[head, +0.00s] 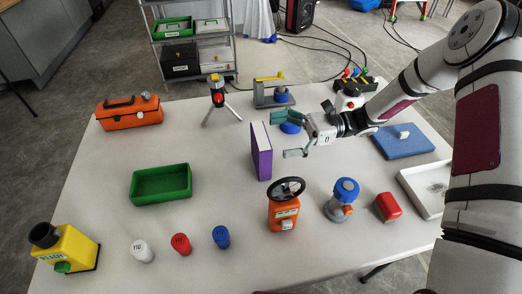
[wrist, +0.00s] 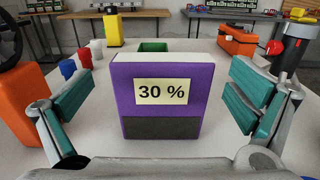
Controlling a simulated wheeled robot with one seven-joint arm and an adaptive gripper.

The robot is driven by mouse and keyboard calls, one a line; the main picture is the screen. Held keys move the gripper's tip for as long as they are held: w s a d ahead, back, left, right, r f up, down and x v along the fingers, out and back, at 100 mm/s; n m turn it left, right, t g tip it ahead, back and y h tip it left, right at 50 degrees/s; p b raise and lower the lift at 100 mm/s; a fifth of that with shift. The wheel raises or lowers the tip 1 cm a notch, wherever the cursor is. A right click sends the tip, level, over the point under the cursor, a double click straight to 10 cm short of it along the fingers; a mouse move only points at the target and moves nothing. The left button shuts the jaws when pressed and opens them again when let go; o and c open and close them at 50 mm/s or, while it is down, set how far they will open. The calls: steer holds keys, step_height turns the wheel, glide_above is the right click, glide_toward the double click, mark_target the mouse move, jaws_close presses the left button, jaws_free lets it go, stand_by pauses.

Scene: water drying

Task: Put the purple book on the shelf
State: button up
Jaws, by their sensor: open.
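The purple book (head: 262,158) stands upright on the white table, with white page edges on its top. In the wrist view the purple book (wrist: 165,97) faces me, with a "30 %" label and a dark band along its lower part. My gripper (head: 285,135) is just right of the book in the head view, open and empty. In the wrist view its two teal-padded fingers (wrist: 160,112) are spread on either side of the book, apart from it. A grey metal shelf (head: 190,38) stands on the floor behind the table, holding trays and boxes.
A green tray (head: 160,198), orange toolbox (head: 129,112) and small tripod device (head: 217,95) stand left of the book. An orange valve with a black wheel (head: 284,205) is in front. Bare table surrounds the book's left side.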

mark_target(261, 135)
steer(key=x, duration=0.4)
steer(key=shift+a+f, duration=0.15)
steer(key=shift+a, duration=0.3)
steer(key=c, duration=1.6)
